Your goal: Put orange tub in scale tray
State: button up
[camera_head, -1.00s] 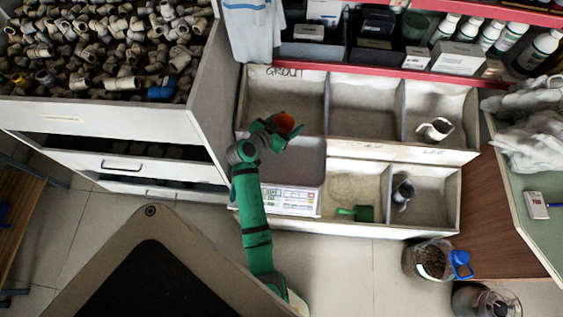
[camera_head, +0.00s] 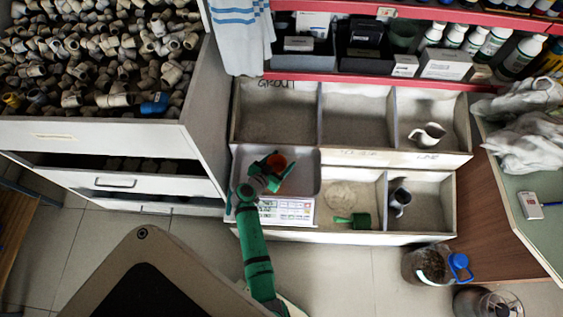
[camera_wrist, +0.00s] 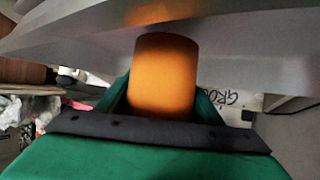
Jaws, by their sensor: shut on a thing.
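My gripper (camera_head: 270,168) is shut on the orange tub (camera_head: 277,162). The tub is over the grey scale tray (camera_head: 302,182) in the head view, in the tray's upper middle part. In the wrist view the orange tub (camera_wrist: 163,75) sits between the green fingers, with a grey tray surface (camera_wrist: 240,50) close beyond it and an orange tint on that surface. I cannot tell whether the tub touches the tray. The scale's white front panel (camera_head: 288,211) shows below the tray.
Bins with a white jug (camera_head: 428,134), a green scoop (camera_head: 354,220) and a dark metal jug (camera_head: 401,199) lie behind and right of the scale. A white cabinet (camera_head: 205,120) stands close on the left. A clear jar (camera_head: 427,263) is on the floor.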

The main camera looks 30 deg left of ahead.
jog(key=shift+f, duration=0.45)
jog(key=o, duration=1)
jog(key=shift+f, duration=0.15)
jog(key=v, duration=1.2)
